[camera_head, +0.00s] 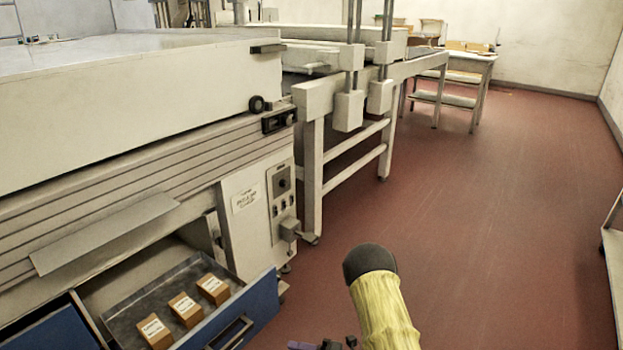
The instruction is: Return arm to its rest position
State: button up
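My arm (383,305) shows at the bottom centre, with a yellow sleeve and a dark rounded end piece. It is over the red floor, to the right of the open blue drawer (252,318). A small dark purple and black part at the bottom edge, left of the sleeve, may belong to my gripper, but its fingers cannot be made out. Whether it is open or holds anything cannot be seen.
Several small orange-brown labelled boxes (186,309) sit in the open drawer under the large cream machine (130,100). A cream frame and tables (468,62) stand further back. A cart edge (613,250) is at the far right. The red floor (500,200) between is clear.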

jog(key=w+d+r+m+t+h, duration=0.2)
jog(key=w+d+r+m+h, duration=0.25)
jog(key=d+m+h, duration=0.3)
jog(key=w+d+r+m+t+h, duration=0.1)
jog(key=w+d+r+m+h, duration=0.2)
jog(key=d+r+m+h, duration=0.45)
jog(key=s+d+r+m+g+h, duration=0.15)
jog(key=s+r+m, duration=0.25)
jog(key=s+m, duration=0.5)
jog(key=s+d+r+m+g, duration=0.2)
jog(key=s+r+m+g, duration=0.1)
jog(key=s+m, duration=0.55)
notch_tip(320, 180, up, 37)
jog(key=s+p, duration=0.1)
jog(key=p, duration=3.6)
jog(key=shift+g, duration=0.35)
